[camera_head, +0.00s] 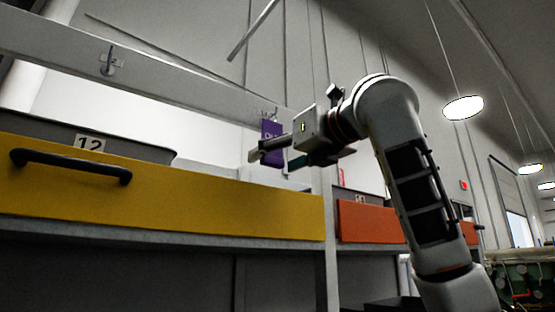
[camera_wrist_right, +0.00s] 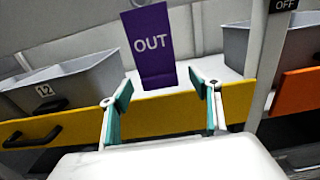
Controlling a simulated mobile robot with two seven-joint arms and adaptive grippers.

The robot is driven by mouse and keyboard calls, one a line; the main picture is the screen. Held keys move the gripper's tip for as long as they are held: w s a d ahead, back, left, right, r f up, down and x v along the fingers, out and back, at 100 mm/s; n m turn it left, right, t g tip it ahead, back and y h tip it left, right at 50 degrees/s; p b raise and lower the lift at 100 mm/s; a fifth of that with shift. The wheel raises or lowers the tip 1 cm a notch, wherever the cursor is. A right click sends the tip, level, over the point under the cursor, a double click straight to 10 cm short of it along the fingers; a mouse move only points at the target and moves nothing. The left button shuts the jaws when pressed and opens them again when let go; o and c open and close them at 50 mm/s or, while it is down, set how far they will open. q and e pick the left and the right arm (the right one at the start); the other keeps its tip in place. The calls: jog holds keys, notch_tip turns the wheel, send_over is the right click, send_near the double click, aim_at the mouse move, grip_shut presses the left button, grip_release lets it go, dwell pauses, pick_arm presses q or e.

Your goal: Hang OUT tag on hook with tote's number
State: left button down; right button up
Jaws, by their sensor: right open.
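A metal hook (camera_head: 110,62) on the rail at upper left has small marking too faint to read surely. The grey tote (camera_head: 60,132) labelled 12 sits behind the yellow drawer front. My left gripper is not in view.
The yellow drawer front (camera_head: 200,192) has a black handle (camera_head: 70,166) standing out. An orange drawer front (camera_head: 370,221) is beyond an upright post to the right. Another grey tote (camera_wrist_right: 235,45) and an OFF label (camera_wrist_right: 285,5) show in the wrist view.

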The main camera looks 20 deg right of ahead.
jog(key=shift+b+v, duration=1.2)
jog(key=shift+v, duration=1.1)
jog(key=shift+b+v, duration=0.45)
jog(key=shift+v, duration=0.85)
jog(key=shift+w, duration=0.1)
